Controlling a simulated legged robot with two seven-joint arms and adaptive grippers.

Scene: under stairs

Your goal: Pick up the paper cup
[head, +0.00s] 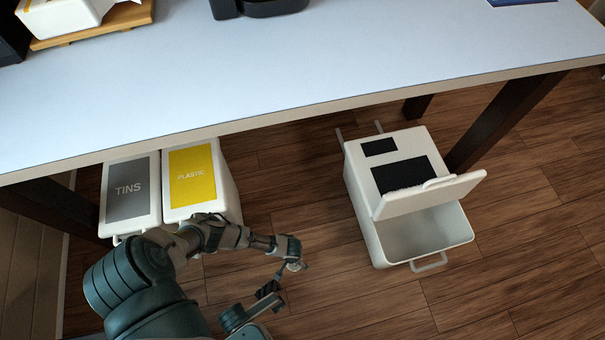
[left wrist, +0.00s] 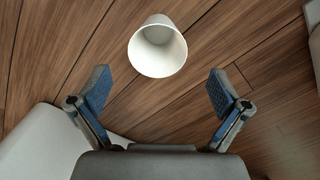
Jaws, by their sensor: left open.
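The white paper cup (left wrist: 157,48) is on the wooden floor in the left wrist view, with its open mouth facing the camera. My left gripper (left wrist: 160,82) is open and empty, its two blue-padded fingers spread wide. The cup appears between and just beyond the fingertips, with no visible contact. In the head view my left arm comes in from the lower left, with its hand low over the floor between the bins. I cannot make out the cup clearly in that view. My right gripper is not in view.
A grey-lidded TINS bin (head: 129,190) and a yellow-lidded PLASTIC bin (head: 192,176) stand at left under the pale table (head: 300,75). A white bin (head: 365,215) with its front flap raised stands at right. Dark table legs flank them. Floor between the bins is open.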

